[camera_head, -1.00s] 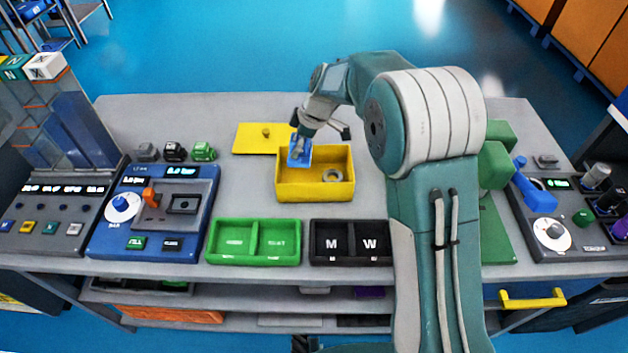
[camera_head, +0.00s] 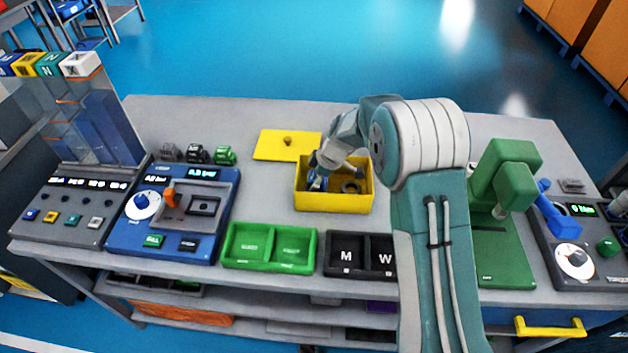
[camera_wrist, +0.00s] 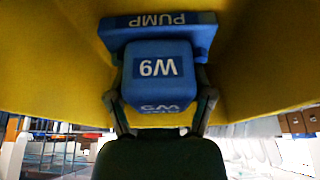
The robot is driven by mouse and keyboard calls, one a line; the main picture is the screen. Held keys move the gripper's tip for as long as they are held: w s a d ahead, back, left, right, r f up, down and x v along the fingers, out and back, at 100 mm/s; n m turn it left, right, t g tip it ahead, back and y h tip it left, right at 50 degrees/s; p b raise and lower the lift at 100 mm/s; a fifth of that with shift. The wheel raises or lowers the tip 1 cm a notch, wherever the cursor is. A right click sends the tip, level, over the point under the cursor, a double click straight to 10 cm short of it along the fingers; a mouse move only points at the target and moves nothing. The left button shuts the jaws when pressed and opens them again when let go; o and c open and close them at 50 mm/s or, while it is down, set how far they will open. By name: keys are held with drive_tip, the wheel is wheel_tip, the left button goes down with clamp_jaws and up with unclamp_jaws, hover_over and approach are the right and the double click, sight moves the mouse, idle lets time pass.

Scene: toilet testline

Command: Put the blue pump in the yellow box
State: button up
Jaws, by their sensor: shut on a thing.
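The blue pump (camera_wrist: 158,68) is between the fingers of my gripper (camera_wrist: 163,120) in the wrist view, with "PUMP" and "W9" labels showing upside down. Yellow box walls surround it in that view. In the head view, the open yellow box (camera_head: 335,201) stands on the table, and my gripper (camera_head: 318,180) reaches down into its left part. Only a little of the blue pump shows there, behind the front wall. Whether the pump touches the box floor cannot be told. A grey ring-shaped part (camera_head: 351,187) lies in the right part of the box.
The yellow lid (camera_head: 268,146) lies flat behind and left of the box. A green two-part tray (camera_head: 268,246) and a black M/W tray (camera_head: 344,268) stand in front. A blue machine (camera_head: 170,235) is at left, a green press (camera_head: 505,175) at right.

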drive_tip(key=o, duration=1.3)
drive_tip(key=v, duration=1.2)
drive_tip(key=s+d+r+m+t+h, duration=0.25)
drive_tip(key=s+d+r+m, duration=0.6)
drive_tip(key=s+r, duration=0.5)
drive_tip(key=s+d+m+t, duration=0.1)
drive_tip(key=s+d+m, duration=0.1)
drive_tip(key=s, duration=0.4)
drive_tip(key=s+d+r+m+t+h, duration=0.1)
drive_tip(key=s+d+m, duration=0.2)
drive_tip(key=s, duration=0.3)
drive_tip(key=s+d+m+t+h, duration=0.1)
drive_tip(key=s+d+m, duration=0.2)
drive_tip(key=s, duration=0.3)
drive_tip(key=shift+s+r+m, duration=0.15)
drive_tip(key=shift+r+m, duration=0.05)
drive_tip(key=shift+m, duration=0.55)
